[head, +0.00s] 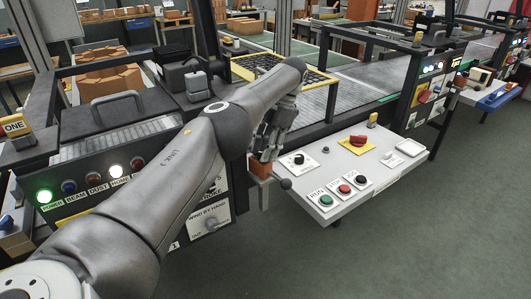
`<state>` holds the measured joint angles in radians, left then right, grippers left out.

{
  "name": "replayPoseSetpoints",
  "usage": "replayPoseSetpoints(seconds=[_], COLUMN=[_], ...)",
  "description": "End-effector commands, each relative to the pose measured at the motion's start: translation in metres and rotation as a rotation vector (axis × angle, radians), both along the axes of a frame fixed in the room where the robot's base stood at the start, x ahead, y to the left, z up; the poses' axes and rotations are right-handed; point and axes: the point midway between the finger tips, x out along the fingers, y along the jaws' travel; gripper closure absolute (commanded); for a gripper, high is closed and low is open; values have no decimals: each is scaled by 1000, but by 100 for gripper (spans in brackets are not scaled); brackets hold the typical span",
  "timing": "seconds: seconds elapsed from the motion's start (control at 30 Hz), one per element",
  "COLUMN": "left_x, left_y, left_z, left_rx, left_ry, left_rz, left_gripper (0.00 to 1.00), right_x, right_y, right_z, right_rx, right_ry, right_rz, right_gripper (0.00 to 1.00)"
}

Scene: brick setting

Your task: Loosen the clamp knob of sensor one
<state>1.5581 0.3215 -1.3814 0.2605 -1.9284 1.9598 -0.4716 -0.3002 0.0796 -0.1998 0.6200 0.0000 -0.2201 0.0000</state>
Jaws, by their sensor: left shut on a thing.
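A yellow block marked ONE (14,126), which looks like sensor one, stands at the far left edge. I cannot make out its clamp knob. My left arm crosses the picture from the lower left. My left gripper (264,155) points down beside the left end of the white control panel, far right of the ONE block. It is shut on a small orange-brown block (261,168), partly hidden by the fingers. My right gripper is not in view.
The white control panel (385,172) carries buttons and a red knob (358,140). A dark ball knob (285,184) sits close to my left gripper. A black machine panel with lamps (115,171) lies left of my arm. Green floor (420,245) is clear at lower right.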

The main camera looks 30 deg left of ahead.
Motion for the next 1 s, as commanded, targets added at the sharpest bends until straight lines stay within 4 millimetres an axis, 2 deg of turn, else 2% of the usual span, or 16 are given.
replayPoseSetpoints(seconds=[0.3,0.83,0.87,1.0], left_x=[1,0,0,0], left_y=[0,0,0,0], left_z=[0,0,0,0], left_rx=[0,0,0,0], left_ry=[-1,-1,-1,0], left_rz=[26,29,29,28], left_gripper=[91,91,66,48], right_x=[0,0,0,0], right_y=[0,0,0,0], right_z=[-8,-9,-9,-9], right_rx=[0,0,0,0], right_ry=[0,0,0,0], right_rz=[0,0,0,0], right_gripper=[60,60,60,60])
